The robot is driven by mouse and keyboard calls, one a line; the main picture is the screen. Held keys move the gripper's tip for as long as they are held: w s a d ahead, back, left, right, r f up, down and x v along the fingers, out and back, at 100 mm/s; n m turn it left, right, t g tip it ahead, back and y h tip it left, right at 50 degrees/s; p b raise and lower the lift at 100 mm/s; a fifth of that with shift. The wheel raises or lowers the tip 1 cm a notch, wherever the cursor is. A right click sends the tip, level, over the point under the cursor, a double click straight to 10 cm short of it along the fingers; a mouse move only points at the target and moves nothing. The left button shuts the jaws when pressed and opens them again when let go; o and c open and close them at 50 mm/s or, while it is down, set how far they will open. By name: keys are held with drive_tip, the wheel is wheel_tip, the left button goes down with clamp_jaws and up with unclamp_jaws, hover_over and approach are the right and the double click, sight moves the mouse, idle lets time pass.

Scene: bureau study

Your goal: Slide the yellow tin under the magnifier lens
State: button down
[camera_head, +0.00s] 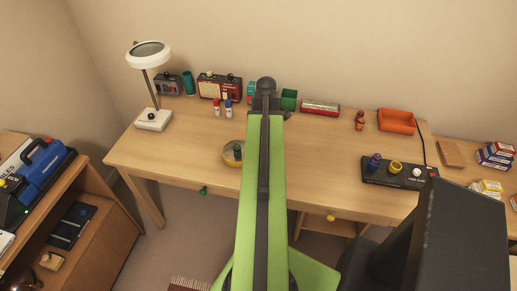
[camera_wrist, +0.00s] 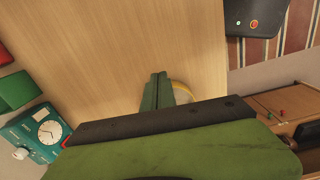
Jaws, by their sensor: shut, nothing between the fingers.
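The yellow tin (camera_head: 225,161), a low round shape, sits on the desk left of my arm, which partly hides it. My gripper (camera_head: 237,150) is shut and empty, with its dark green fingers overlapping the tin in the head view. In the wrist view the closed fingers (camera_wrist: 157,78) point at the desk, and a bit of the tin's yellow rim (camera_wrist: 184,86) shows beside them. I cannot tell if they touch it. The magnifier lens (camera_head: 150,54) is a white ring on a thin stem above its white base (camera_head: 153,119), at the desk's left end.
The desk (camera_head: 185,150) is bare between the tin and the magnifier base. Red and white-blue bottles (camera_head: 222,107), a red radio (camera_head: 219,86) and a teal cup (camera_head: 188,83) stand behind. A black control box (camera_head: 397,174) sits at the right. The desk's front edge is near the tin.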

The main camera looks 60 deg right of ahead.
wheel_tip(320, 180, down, 11)
drive_tip(key=b, duration=1)
drive_tip(key=shift+f+b, duration=0.1)
drive_tip(key=shift+b, duration=0.3)
drive_tip(key=w, duration=0.1)
drive_tip(key=w+r+p, duration=0.1)
drive_tip(key=w, duration=0.1)
drive_tip(key=shift+w+a+r, duration=0.15)
drive_tip(key=shift+a+r, duration=0.1)
drive_tip(key=shift+a, duration=0.15)
drive_tip(key=shift+w+a, duration=0.1)
drive_tip(key=shift+w, duration=0.2)
